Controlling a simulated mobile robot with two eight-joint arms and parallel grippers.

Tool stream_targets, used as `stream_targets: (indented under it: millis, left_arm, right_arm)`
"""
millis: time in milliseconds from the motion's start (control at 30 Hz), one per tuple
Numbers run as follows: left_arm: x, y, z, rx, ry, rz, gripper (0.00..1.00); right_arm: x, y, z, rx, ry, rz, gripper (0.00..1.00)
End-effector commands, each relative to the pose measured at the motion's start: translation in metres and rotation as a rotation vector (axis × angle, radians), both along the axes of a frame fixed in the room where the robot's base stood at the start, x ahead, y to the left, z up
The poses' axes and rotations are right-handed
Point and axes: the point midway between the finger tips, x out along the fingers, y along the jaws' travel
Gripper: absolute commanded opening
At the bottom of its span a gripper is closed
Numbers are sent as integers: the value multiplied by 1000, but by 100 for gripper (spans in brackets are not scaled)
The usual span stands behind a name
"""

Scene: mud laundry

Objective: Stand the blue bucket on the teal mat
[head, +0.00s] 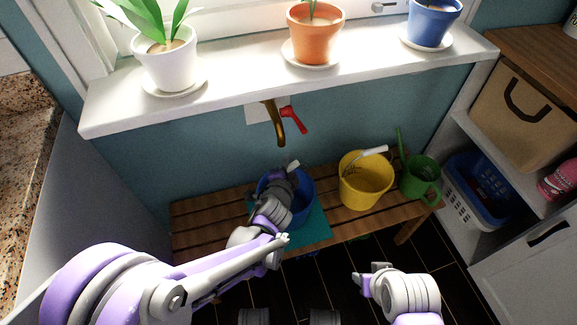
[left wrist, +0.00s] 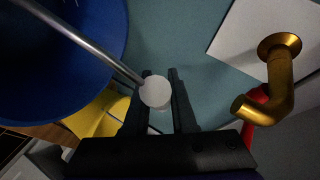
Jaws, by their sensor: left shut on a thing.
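The blue bucket (head: 302,204) is at the middle of the wooden bench, over the teal mat (head: 318,228). The mat shows to its right and in front. I cannot tell whether its base touches the mat. My left gripper (head: 287,172) is at the bucket's top and hides part of it. In the left wrist view, the gripper (left wrist: 160,82) is shut on the white grip (left wrist: 155,93) of the bucket's handle, with the blue bucket wall (left wrist: 70,75) at upper left. My right gripper (head: 370,277) is low in front of the bench, apart from everything; its jaw opening is unclear.
A yellow bucket (head: 364,188) and a green watering can (head: 419,178) stand on the bench (head: 212,219) to the right. A brass tap (head: 277,126) with a red lever (head: 294,120) sticks out above the blue bucket. Potted plants line the sill (head: 236,88) above. The bench's left end is clear.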

Motion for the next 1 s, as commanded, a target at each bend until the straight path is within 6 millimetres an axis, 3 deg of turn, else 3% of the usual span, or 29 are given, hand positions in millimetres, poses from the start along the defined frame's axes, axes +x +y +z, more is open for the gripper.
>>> stream_targets:
  millis: [433,467,600,1000]
  left_arm:
    - [0,0,-7,0,-1,0,0]
    - [0,0,-7,0,0,0,30]
    - [0,0,-6,0,0,0,55]
    - [-5,1,0,0,0,-1,55]
  right_arm:
    - [1,0,-4,0,1,0,49]
    - [1,0,-3,0,1,0,49]
    - [1,0,-3,0,0,0,49]
    - [0,0,1,0,0,0,49]
